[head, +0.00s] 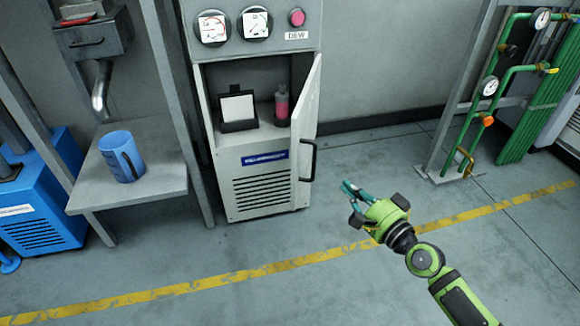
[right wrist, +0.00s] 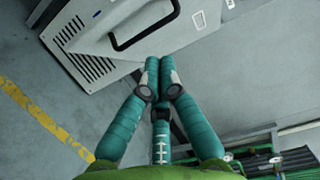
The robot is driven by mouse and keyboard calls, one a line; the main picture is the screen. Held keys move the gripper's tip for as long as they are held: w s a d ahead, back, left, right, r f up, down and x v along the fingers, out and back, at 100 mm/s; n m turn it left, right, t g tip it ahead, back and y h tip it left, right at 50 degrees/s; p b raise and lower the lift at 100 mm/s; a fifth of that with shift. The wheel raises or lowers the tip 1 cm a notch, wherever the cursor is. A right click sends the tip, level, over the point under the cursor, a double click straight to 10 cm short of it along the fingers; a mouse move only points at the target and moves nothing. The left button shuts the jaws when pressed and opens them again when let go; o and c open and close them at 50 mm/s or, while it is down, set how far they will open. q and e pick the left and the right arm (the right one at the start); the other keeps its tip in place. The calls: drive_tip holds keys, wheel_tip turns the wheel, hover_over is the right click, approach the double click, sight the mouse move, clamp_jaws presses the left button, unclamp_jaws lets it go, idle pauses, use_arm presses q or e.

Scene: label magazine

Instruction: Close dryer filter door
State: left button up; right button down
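The grey dryer cabinet (head: 215,150) stands at the upper middle of the head view. Its filter door (head: 306,98) is open, swung out at the cabinet's right side, and shows nearly edge-on. A black handle (head: 308,160) is on the door; a black handle also shows in the right wrist view (right wrist: 150,28). My right gripper (head: 350,193) is in front of the door and to its right, apart from the handle in the head view. In the right wrist view its teal fingers (right wrist: 160,65) come together at the tips, with nothing seen between them. My left gripper is out of view.
Inside the cabinet are a black holder with a white card (head: 238,108) and a pink bottle (head: 282,103). A blue mug (head: 121,157) stands on a grey shelf (head: 160,175) at left. Green pipes (head: 510,80) stand at right. The floor before the cabinet is clear.

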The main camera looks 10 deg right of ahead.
approach(298, 152)
drive_tip(key=w+d, duration=0.2)
drive_tip(key=w, duration=0.2)
drive_tip(key=a+p, duration=0.1)
drive_tip(key=w+a, duration=0.1)
drive_tip(key=shift+w+a+f+p, duration=0.25)
drive_tip(key=shift+a+f+p, duration=0.05)
drive_tip(key=shift+f+p, duration=0.1)
drive_tip(key=shift+w+a, duration=0.15)
drive_tip(key=shift+a, duration=0.2)
drive_tip(key=shift+a, duration=0.15)
